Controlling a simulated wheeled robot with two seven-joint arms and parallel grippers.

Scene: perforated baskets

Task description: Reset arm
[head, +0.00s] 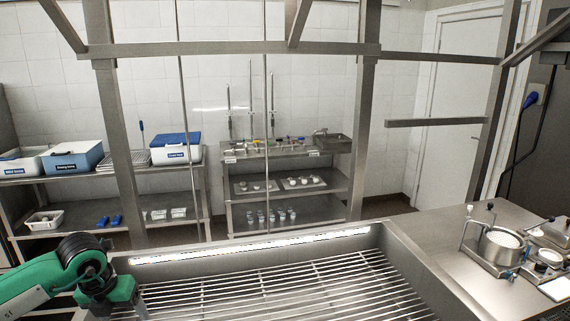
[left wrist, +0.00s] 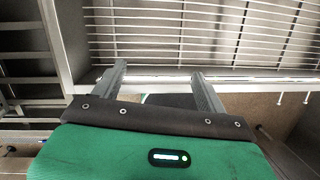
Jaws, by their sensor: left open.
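My left arm comes in at the lower left of the head view, with green links and a dark joint. The end of my left gripper (head: 140,306) is near the bottom edge there, over the left side of a metal basin with a slatted rack (head: 270,290). In the left wrist view my left gripper (left wrist: 162,80) shows two grey fingers spread wide, with nothing between them. The slatted rack also shows in the left wrist view (left wrist: 200,25). My right arm and gripper are in neither view.
Metal frame posts (head: 120,150) rise behind the basin. Behind stand a shelf with a blue bin (head: 73,158) and a white box with a blue lid (head: 175,149), and a metal cart (head: 285,150). A steel counter (head: 440,225) at right holds a metal pot device (head: 495,248).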

